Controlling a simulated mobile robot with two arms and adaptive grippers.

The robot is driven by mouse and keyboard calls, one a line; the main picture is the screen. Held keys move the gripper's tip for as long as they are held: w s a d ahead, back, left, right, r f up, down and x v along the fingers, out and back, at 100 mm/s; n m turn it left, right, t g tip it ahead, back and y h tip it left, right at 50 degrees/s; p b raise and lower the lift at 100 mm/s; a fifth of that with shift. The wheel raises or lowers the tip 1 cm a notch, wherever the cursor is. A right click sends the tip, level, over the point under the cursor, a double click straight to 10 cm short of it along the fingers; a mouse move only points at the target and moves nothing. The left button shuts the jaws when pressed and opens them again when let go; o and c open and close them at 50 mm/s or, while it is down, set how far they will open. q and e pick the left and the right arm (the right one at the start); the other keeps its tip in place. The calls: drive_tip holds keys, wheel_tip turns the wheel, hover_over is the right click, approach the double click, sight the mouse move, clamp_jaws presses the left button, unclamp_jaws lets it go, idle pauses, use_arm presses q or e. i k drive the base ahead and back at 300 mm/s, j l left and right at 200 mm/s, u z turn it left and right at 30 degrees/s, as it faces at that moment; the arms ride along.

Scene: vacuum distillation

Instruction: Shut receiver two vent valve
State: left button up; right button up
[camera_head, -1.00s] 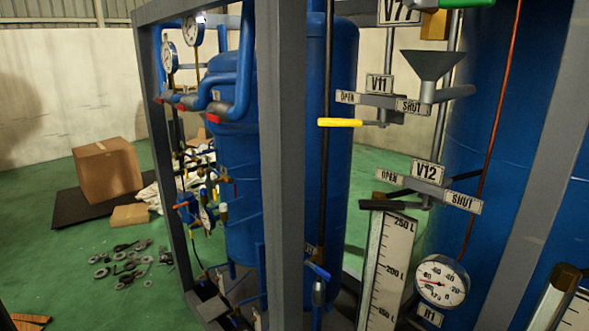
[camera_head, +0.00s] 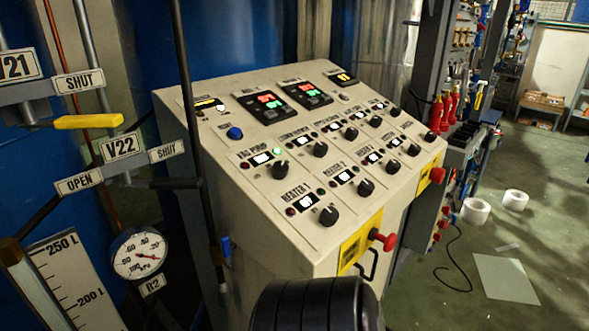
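Receiver two's valve labels are at the left of the head view. The V21 plate (camera_head: 17,67) has a SHUT tag (camera_head: 78,81) on its right; its OPEN tag is out of view. A yellow lever (camera_head: 88,121) lies level below that tag. Lower, the V22 plate (camera_head: 120,147) stands between an OPEN tag (camera_head: 79,183) and a SHUT tag (camera_head: 167,152). A dark bar (camera_head: 174,183) sticks out to the right below V22's SHUT tag. I cannot tell from the labels which is the vent valve. Neither gripper is in view.
A round gauge (camera_head: 138,253) and a litre scale (camera_head: 72,290) stand below the valves. A sloped control panel (camera_head: 240,205) with knobs and displays fills the middle, behind a dark upright rod (camera_head: 197,120). Green floor (camera_head: 480,245) at the right holds white rolls and a sheet.

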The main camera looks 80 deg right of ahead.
sight(226, 242)
drive_tip(key=z, duration=2)
